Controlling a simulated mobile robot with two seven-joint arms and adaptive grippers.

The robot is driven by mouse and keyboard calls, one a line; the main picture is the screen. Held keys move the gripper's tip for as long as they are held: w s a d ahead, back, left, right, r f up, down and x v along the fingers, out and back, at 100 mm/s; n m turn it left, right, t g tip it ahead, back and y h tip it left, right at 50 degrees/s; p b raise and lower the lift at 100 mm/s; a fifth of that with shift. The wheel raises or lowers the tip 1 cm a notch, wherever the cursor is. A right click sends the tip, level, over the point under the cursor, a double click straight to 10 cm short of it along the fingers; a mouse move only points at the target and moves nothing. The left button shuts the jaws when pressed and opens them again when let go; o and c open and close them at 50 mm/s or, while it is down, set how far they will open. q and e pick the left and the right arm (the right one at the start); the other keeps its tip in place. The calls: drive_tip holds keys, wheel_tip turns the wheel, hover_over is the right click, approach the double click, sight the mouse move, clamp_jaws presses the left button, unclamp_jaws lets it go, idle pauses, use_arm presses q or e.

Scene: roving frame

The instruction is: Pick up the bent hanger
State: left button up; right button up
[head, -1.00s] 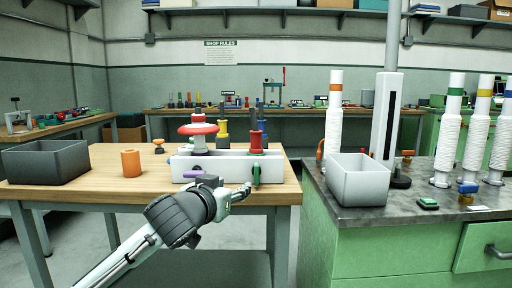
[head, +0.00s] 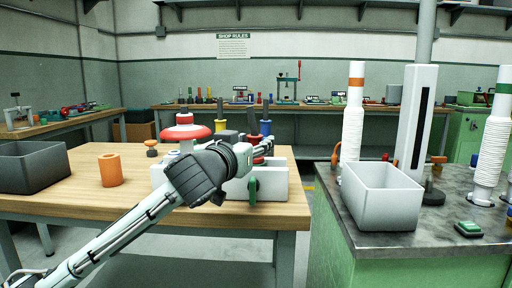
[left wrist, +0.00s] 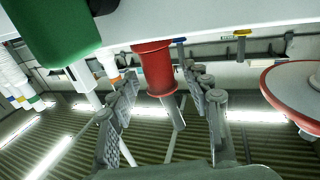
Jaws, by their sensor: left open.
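A red flanged piece (left wrist: 154,70) with a grey stem stands at the white block (head: 272,184) on the wooden bench. In the left wrist view its stem leans off the body's line; this looks like the bent hanger, though I cannot be sure. My left gripper (head: 262,150) is open above the block. In the left wrist view its two fingers lie on either side of the red piece, apart from each other. In the head view the gripper hides most of that piece. My right gripper is out of view.
A red and white disc-topped piece (head: 183,130) stands left of my gripper. A green part (head: 252,190) is on the block's front. An orange cylinder (head: 110,170) and dark bin (head: 32,166) stand left; a white bin (head: 382,196) stands right.

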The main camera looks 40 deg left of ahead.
sight(261, 137)
use_arm(q)
drive_tip(key=x, duration=0.4)
drive_tip(key=shift+p, duration=0.35)
drive_tip(key=shift+w+a, duration=0.1)
drive_tip(key=shift+w, duration=0.45)
clamp_jaws()
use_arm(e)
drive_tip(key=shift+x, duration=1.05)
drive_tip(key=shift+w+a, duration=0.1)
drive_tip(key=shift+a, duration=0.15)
